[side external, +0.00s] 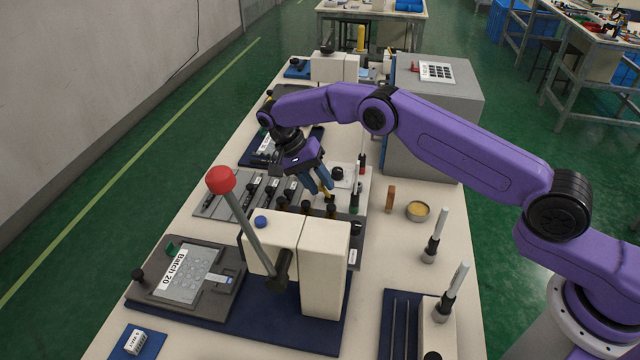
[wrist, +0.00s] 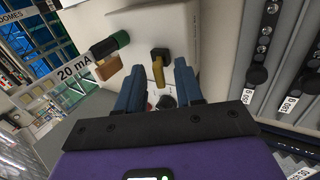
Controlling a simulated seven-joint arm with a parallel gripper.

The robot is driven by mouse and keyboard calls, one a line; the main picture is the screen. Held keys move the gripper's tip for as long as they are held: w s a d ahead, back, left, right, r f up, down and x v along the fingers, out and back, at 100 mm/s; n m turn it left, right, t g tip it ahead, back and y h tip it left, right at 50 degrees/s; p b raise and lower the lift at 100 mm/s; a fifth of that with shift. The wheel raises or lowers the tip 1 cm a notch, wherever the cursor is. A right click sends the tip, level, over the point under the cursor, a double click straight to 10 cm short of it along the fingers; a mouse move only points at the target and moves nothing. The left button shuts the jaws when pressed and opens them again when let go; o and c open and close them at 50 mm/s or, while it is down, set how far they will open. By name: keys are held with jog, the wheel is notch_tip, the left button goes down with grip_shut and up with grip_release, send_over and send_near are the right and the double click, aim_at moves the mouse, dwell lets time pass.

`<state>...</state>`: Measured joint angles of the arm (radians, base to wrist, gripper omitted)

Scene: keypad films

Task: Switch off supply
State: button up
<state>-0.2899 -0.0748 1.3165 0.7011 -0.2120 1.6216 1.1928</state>
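A white box (side external: 365,188), which I take to be the supply, stands mid-bench under my gripper. Its pale face also fills the upper middle of the wrist view (wrist: 205,28). A brass-coloured lever or clip with a black head (wrist: 158,66) stands out from it. My gripper (side external: 325,188) points down at the box. In the wrist view my two blue fingers (wrist: 160,68) are apart, one on each side of the brass piece, with gaps visible. I cannot tell how deep the piece sits between them. A red part shows low between the fingers, mostly hidden.
A green-and-black terminal (wrist: 108,45) sits left of my fingers, near a "20 mA" label (wrist: 76,76). A grey rack (side external: 240,195) lies left of the box. A press with a red-knobbed lever (side external: 221,180) stands in front. A grey cabinet (side external: 425,130) stands behind; a yellow-filled dish (side external: 418,211) is to the right.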

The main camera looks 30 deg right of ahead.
jog(key=shift+v, duration=0.9)
notch_tip(320, 180, up, 7)
jog(key=shift+r, duration=0.2)
jog(key=s+a+r+n+t+y, duration=0.1)
jog(key=s+r+n+t, duration=0.1)
jog(key=s+r+n, duration=0.5)
jog(key=s+a+r+n+t+y, duration=0.1)
jog(key=s+r+n, duration=0.25)
jog(key=s, duration=0.55)
jog(key=s+d+f+n+y, duration=0.1)
jog(key=s+d+n, duration=0.4)
jog(key=s, duration=0.7)
jog(key=s+d+f+n+t+y, duration=0.1)
jog(key=s+d+n, duration=0.5)
jog(key=s, duration=0.6)
jog(key=shift+s+d+f+t+y, duration=0.3)
jog(key=shift+s+d+f+y, duration=0.1)
jog(key=shift+d, duration=0.8)
